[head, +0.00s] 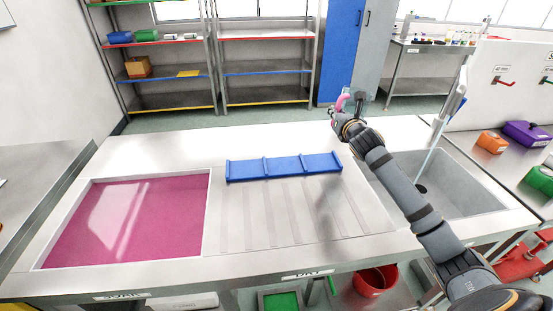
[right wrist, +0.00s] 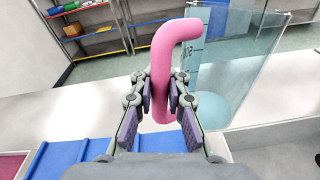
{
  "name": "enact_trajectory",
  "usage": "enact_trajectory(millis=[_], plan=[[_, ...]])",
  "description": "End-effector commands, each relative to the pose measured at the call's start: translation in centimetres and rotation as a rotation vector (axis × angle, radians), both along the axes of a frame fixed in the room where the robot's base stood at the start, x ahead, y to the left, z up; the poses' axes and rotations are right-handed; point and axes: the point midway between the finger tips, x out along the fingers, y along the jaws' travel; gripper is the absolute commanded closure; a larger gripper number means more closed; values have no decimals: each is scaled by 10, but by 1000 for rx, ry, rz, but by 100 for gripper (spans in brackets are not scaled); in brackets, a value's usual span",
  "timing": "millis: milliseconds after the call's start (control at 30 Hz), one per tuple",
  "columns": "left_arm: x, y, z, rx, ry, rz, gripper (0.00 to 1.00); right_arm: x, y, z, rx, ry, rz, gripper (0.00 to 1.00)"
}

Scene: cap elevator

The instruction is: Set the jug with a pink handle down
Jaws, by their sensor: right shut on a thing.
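The jug (right wrist: 230,75) is clear and bluish, with a pink handle (right wrist: 163,60) on its left side in the right wrist view. My right gripper (right wrist: 160,97) is shut on the pink handle, one finger on each side of it. In the head view the pink handle (head: 341,103) shows small at the end of my right arm, above the back of the counter. The right gripper (head: 346,115) partly hides the jug there. Whether the jug's base touches anything cannot be told. My left gripper is not in view.
A blue rack (head: 283,168) lies at the back of the ribbed drainboard (head: 290,215). A pink-filled basin (head: 130,220) is on the left. A grey sink (head: 455,195) is on the right, under my arm. The counter's back strip (head: 220,142) is clear.

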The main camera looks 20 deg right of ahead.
Motion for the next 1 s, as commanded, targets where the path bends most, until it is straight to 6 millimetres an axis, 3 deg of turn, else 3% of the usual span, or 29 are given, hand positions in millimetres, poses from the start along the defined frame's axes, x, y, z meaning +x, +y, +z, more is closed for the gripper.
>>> enact_trajectory(millis=[33, 100, 233, 367, 500, 633, 833, 933, 1000], plan=[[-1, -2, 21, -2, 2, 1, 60, -13, -9, 2, -27, 7, -39, 100], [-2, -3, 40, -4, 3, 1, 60, -35, -21, -1, -57, 2, -93, 100], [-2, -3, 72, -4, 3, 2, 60, -73, -22, 3, -113, -12, -118, 100], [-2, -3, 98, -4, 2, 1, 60, -104, 3, 7, -157, -29, -38, 100], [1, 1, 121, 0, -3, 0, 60, -133, 42, 7, -186, -57, 101, 100], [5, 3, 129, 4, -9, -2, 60, -150, 68, 3, -196, -82, 194, 100], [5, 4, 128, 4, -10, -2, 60, -155, 78, 0, -203, -95, 229, 100], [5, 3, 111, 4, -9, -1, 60, -148, 78, -10, -201, -98, 222, 100], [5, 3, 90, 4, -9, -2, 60, -136, 79, -19, -198, -102, 220, 100]])
